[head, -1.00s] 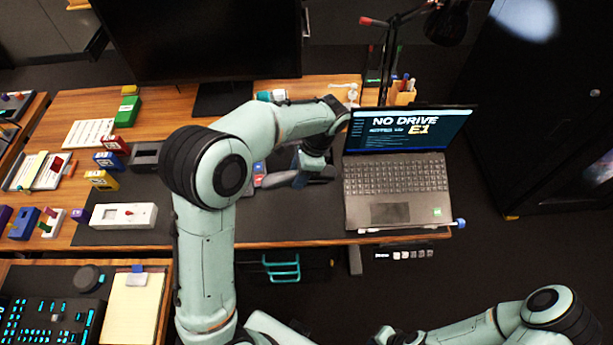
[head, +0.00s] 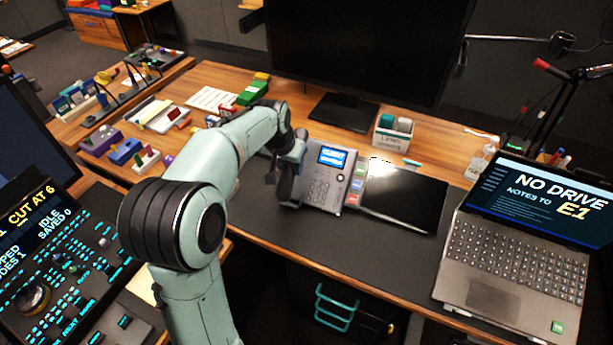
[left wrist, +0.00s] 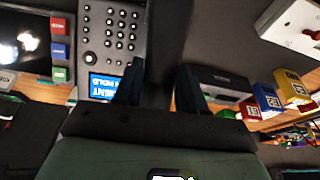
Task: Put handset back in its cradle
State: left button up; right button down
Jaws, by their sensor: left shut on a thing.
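A grey desk phone (head: 325,186) with a blue screen and keypad sits on the dark desk mat; part of it also shows in the left wrist view (left wrist: 112,35). My left gripper (head: 287,172) is at the phone's left side, pointing down. It is shut on the dark handset (head: 286,190). In the left wrist view the handset (left wrist: 166,38) runs between the two fingers (left wrist: 160,88), beside the keypad. The cradle is hidden behind the handset and gripper, and I cannot tell whether the handset touches it. My right gripper is out of view.
A black tablet-like panel (head: 405,194) lies right of the phone, and an open laptop (head: 515,255) stands further right. A monitor (head: 365,50) is behind. Small coloured blocks (left wrist: 265,97) stand on the phone's other side. The mat's front strip is clear.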

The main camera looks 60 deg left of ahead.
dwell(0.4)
pick_arm(q)
jog(key=shift+w+a+f, duration=0.35)
jog(key=shift+w+f, duration=0.15)
jog(key=shift+f, duration=0.2)
jog(key=shift+w+a+f, duration=0.4)
jog(key=shift+w+f, duration=0.1)
jog(key=shift+f, duration=0.2)
jog(key=shift+w+a+f, duration=0.35)
jog(key=shift+w+f, duration=0.15)
jog(key=shift+f, duration=0.2)
jog(key=shift+w+a+f, duration=0.25)
jog(key=shift+w+f, duration=0.1)
jog(key=shift+f, duration=0.1)
jog(key=shift+w+a+f, duration=0.2)
jog(key=shift+w+f, duration=0.05)
jog(key=shift+f, duration=0.1)
jog(key=o, duration=1.2)
